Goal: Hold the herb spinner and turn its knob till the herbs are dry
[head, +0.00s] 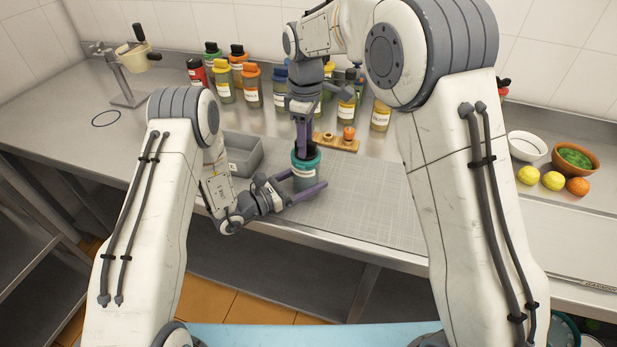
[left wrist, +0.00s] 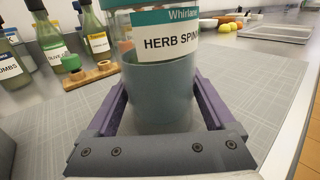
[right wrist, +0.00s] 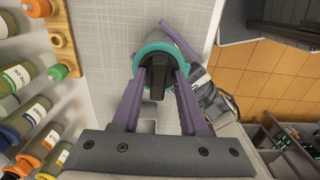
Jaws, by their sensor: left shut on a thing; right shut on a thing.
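The herb spinner (head: 304,172) stands upright on the grey cutting mat, a clear jar with a teal lid. Its label reads "HERB SPIN" in the left wrist view (left wrist: 160,85). My left gripper (head: 304,190) is shut around the jar's body from the side, low down. My right gripper (head: 304,152) comes down from above and is shut on the dark knob (right wrist: 157,80) on top of the teal lid (right wrist: 148,52). The herbs inside cannot be made out; the jar's lower part looks cloudy grey-blue.
A grey tray (head: 246,170) stands close left of the spinner. A wooden holder (head: 337,143) with small pieces sits behind it, and several bottles (head: 250,85) line the back. Bowls (head: 575,157) and fruit are at the right. The mat (head: 372,200) is clear right of the spinner.

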